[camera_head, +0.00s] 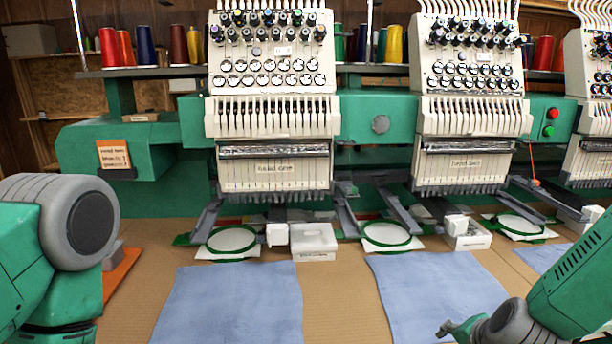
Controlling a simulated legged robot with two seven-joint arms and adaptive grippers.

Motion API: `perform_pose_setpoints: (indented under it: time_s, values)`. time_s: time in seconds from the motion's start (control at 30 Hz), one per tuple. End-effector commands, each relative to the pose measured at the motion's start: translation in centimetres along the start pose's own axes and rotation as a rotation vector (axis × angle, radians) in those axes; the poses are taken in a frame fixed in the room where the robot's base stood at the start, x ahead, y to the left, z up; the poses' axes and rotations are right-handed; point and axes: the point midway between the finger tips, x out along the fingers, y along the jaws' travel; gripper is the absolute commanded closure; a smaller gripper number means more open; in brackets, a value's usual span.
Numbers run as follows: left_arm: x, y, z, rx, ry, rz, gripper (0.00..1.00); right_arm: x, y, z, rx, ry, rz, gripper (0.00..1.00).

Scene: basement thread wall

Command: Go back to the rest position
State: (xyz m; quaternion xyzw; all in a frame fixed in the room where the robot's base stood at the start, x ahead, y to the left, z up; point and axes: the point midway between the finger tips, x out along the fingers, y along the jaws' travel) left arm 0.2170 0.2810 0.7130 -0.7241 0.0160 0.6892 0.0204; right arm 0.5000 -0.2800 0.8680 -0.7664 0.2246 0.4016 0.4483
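My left arm comes in at the left edge, with a green link and a round grey joint; its gripper is out of the picture. My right arm reaches in from the right edge at the lower right. A small grey-green tip of what looks like my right gripper (449,328) shows over the lower right of a blue cloth. Most of that gripper is hidden or cut off by the bottom edge, so its opening and anything in it cannot be seen.
A green embroidery machine (375,125) with white heads stands across the back of the tan table (335,310). Blue cloths (235,300) (430,285) lie flat in front. Hoops (232,240) (387,235) and a white box (314,240) sit below the heads. An orange item (120,275) lies beside my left arm.

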Motion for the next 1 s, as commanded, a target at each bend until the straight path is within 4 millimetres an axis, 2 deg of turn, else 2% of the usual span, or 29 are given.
perform_pose_setpoints:
  time_s: [0.03, 0.13, 0.2, 0.3, 0.4, 0.5, 0.6, 1.0]
  values:
    - [0.1, 0.0, 0.0, 0.000, 0.000, 0.000, 0.60, 0.8, 3.6, 2.4, -0.125, -0.034, 0.059, 0.61]
    - [0.1, 0.0, 0.0, 0.000, 0.000, 0.000, 0.60, 1.4, 10.1, 6.5, -0.375, -0.116, 0.149, 0.61]
    - [0.2, 0.0, 0.0, 0.000, 0.000, 0.000, 0.60, 1.0, 14.6, 9.1, -0.544, -0.189, 0.202, 0.61]
    - [0.2, 0.0, 0.0, 0.000, 0.000, 0.000, 0.60, -0.2, 20.2, 12.1, -0.758, -0.302, 0.256, 0.61]
    - [0.2, 0.0, 0.0, 0.000, 0.000, 0.000, 0.60, -1.7, 24.4, 14.2, -0.919, -0.401, 0.286, 0.61]
    - [0.3, 0.0, 0.0, 0.000, 0.000, 0.000, 0.60, -2.9, 26.9, 15.5, -1.020, -0.472, 0.298, 0.61]
    - [0.3, 0.0, 0.0, 0.000, 0.000, 0.000, 0.60, -3.5, 28.1, 16.0, -1.065, -0.506, 0.302, 0.61]
    - [0.3, 0.0, 0.0, 0.000, 0.000, 0.000, 0.60, -3.6, 28.1, 16.0, -1.070, -0.510, 0.302, 0.61]
